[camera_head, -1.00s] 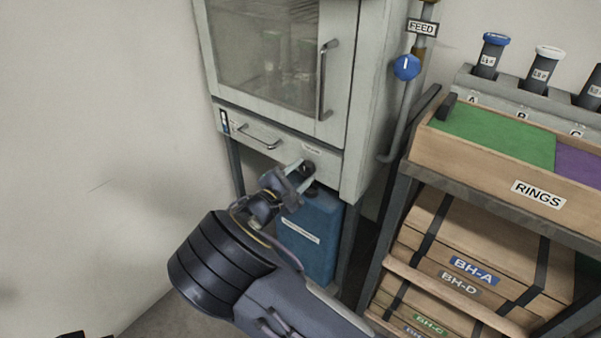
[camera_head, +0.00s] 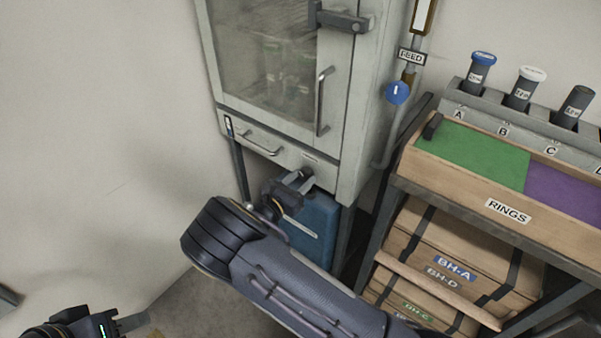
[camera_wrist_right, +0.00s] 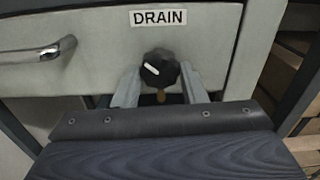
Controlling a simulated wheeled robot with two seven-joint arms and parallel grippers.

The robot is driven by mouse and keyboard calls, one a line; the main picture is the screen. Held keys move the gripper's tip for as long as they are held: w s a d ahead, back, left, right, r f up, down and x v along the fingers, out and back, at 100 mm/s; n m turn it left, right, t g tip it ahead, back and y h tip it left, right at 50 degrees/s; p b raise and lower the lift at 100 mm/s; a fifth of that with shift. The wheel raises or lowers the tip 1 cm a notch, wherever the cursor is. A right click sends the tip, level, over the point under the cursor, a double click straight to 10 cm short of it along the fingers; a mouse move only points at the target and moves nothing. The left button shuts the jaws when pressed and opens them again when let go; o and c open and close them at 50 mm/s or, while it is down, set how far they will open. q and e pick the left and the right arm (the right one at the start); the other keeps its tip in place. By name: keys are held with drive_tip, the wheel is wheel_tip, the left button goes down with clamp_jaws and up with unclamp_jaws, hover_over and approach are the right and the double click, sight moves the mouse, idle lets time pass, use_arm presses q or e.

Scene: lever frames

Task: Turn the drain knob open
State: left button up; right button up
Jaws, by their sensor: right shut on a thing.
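The black drain knob (camera_wrist_right: 160,68) sits on the front of the pale cabinet under a DRAIN label (camera_wrist_right: 158,18). Its white mark slants from upper left down to lower right in the right wrist view. My right gripper (camera_wrist_right: 160,86) has one finger on each side of the knob and is shut on it. In the head view the right gripper (camera_head: 299,181) is at the cabinet's lower front, and its fingers partly hide the knob (camera_head: 308,173). My left gripper (camera_head: 132,322) is low at the left, away from the cabinet; its opening is unclear.
A blue container (camera_head: 315,226) stands under the cabinet, below my right gripper. A bar handle (camera_head: 262,143) is left of the knob. A blue FEED knob (camera_head: 397,92) is on a pipe at the right. A shelf with a RINGS box (camera_head: 470,195) stands further right.

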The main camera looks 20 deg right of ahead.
drive_tip(key=shift+n+p, duration=0.7)
drive_tip(key=shift+n, duration=0.4)
drive_tip(key=o, duration=1)
drive_tip(key=v, duration=0.7)
drive_tip(key=shift+s+a, duration=0.25)
drive_tip(key=shift+a, duration=0.05)
